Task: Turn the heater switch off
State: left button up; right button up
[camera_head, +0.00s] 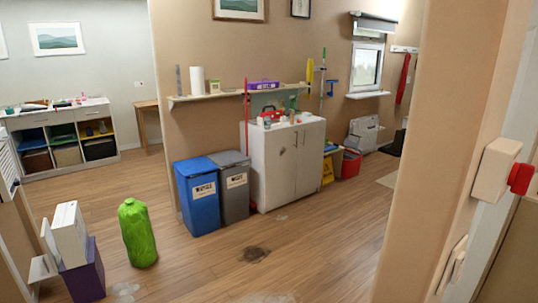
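A white box (494,169) with a red knob (520,178) is fixed to the beige wall at the right edge of the camera_head view. It may be the heater switch; no label can be read on it. Below it on the same wall is a white plate-like fitting (453,266), seen edge-on. I cannot make out an on or off mark on either. No heater can be clearly told in the view. Neither of my grippers shows in this view.
A green bag (137,233) stands on the wood floor beside white boxes (70,233) on a purple box (84,272). Blue and grey bins (198,197) stand by a white cabinet (285,165). A dark patch (253,254) marks the floor.

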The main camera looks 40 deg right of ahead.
aim_at(520, 179)
jog(key=k+l+u, duration=0.1)
jog(key=l, duration=0.3)
jog(key=k+l+u, duration=0.15)
jog(key=l, duration=0.25)
jog(key=l+u, duration=0.1)
jog(key=l, duration=0.3)
jog(key=k+l+u, duration=0.1)
jog(key=l, duration=0.25)
jog(key=k+l+u, duration=0.1)
jog(key=k+l, duration=0.15)
jog(key=k+l+u, duration=0.15)
jog(key=l, duration=0.3)
